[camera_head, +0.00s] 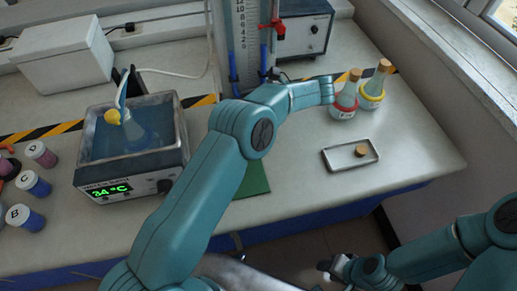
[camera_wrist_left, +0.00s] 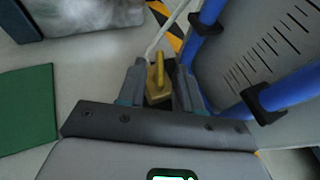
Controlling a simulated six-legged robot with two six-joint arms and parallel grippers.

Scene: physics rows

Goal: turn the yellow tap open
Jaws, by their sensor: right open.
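The yellow tap (camera_wrist_left: 158,72) shows in the left wrist view, its lever standing between the two fingers of my left gripper (camera_wrist_left: 160,80). The fingers are apart on either side of it. I cannot tell whether they touch it. In the head view my left arm reaches across the bench in front of the graduated column, and I cannot make out the yellow tap or the left fingertips there. My right gripper (camera_head: 336,266) is open and empty, low in front of the bench.
A graduated column (camera_head: 243,45) with blue hoses and a red tap (camera_head: 273,27) stands behind my left arm. A water bath (camera_head: 130,145) is at left. Two flasks (camera_head: 345,100) (camera_head: 374,88) and a small tray (camera_head: 338,160) are at right. A green mat (camera_head: 255,180) lies mid-bench.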

